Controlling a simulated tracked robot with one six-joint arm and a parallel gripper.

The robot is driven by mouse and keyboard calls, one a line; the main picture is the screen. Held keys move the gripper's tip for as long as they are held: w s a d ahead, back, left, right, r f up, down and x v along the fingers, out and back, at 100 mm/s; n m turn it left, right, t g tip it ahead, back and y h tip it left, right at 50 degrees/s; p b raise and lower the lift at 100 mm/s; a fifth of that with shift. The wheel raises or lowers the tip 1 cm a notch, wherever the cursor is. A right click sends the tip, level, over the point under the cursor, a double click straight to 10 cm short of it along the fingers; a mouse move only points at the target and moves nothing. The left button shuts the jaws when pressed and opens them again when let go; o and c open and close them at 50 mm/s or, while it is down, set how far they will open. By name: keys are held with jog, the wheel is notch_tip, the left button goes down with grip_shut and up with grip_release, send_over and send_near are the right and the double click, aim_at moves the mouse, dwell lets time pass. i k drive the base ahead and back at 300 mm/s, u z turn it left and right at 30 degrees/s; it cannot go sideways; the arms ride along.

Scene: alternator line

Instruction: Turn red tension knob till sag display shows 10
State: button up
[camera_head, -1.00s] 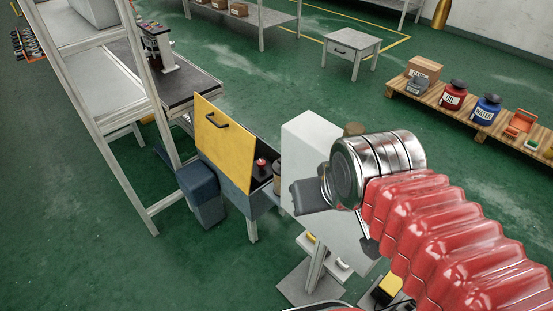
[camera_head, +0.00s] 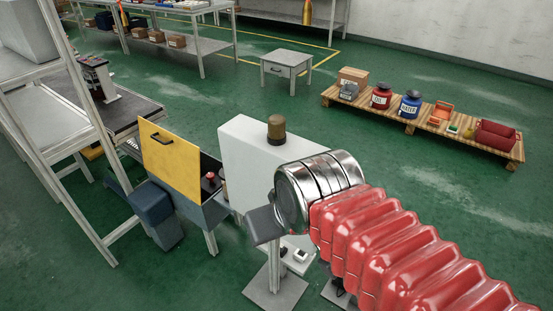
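A small red knob-like part (camera_head: 210,176) sits inside a grey box (camera_head: 205,215) with a raised yellow lid (camera_head: 171,160). It is left of and beyond my gripper, apart from it. I cannot tell whether it is the tension knob. No sag display can be read; the panel's far side is hidden.
A brown-capped cylinder (camera_head: 276,130) stands on top of the panel. A blue-grey bin (camera_head: 154,214) stands left of the yellow-lidded box, beside a metal rack (camera_head: 77,160). A wooden pallet (camera_head: 397,121) with cans and boxes lies at the back right. Green floor around is mostly clear.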

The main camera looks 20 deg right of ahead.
aim_at(210, 176)
jog(key=k, duration=0.5)
jog(key=u, duration=1.35)
jog(key=i, duration=2.85)
